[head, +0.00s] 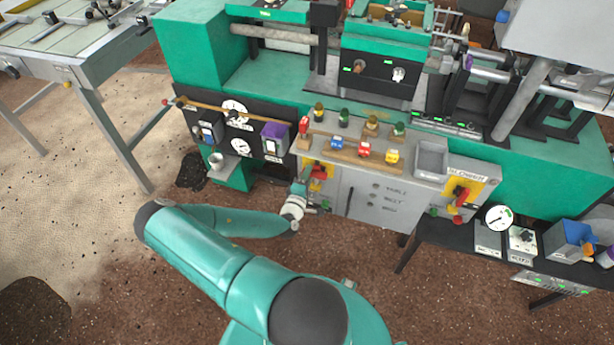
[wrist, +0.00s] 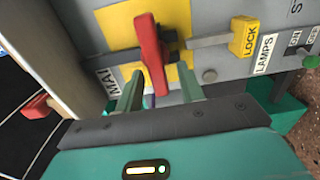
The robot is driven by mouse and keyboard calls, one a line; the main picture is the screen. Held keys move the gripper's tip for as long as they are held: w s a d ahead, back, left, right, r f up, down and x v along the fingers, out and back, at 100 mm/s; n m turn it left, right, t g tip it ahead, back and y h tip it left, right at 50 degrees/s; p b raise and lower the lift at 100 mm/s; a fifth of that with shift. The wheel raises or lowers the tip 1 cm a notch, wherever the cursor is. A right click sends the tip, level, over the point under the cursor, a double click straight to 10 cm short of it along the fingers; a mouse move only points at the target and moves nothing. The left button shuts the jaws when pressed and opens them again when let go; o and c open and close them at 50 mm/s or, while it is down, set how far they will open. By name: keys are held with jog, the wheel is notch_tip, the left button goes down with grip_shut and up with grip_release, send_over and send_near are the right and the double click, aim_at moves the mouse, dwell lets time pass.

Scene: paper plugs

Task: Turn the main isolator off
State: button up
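The main isolator has a red handle (wrist: 152,55) on a yellow plate (wrist: 180,18), beside a partly hidden label starting "MAI". In the head view its red handle (head: 318,172) shows at the left end of the grey cabinet front. My gripper (wrist: 160,90) is open. Its two green fingers stand either side of the handle's lower end, with gaps visible; I cannot tell whether either touches. The handle runs roughly up and down in the wrist view, leaning slightly. In the head view my gripper (head: 300,190) is at the isolator, its fingertips partly hidden.
A grey bar and a yellow LOCK tag (wrist: 245,37) sit right of the handle. A LAMPS switch (wrist: 303,50) is farther right. A second red-handled isolator (head: 461,196) is at the cabinet's right end. Red and yellow blocks (head: 365,148) stand on top. Open floor lies in front.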

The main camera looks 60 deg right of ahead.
jog(key=shift+w+a, duration=0.1)
jog(key=s+a, duration=0.2)
jog(key=a, duration=1.1)
jog(key=shift+a, duration=0.25)
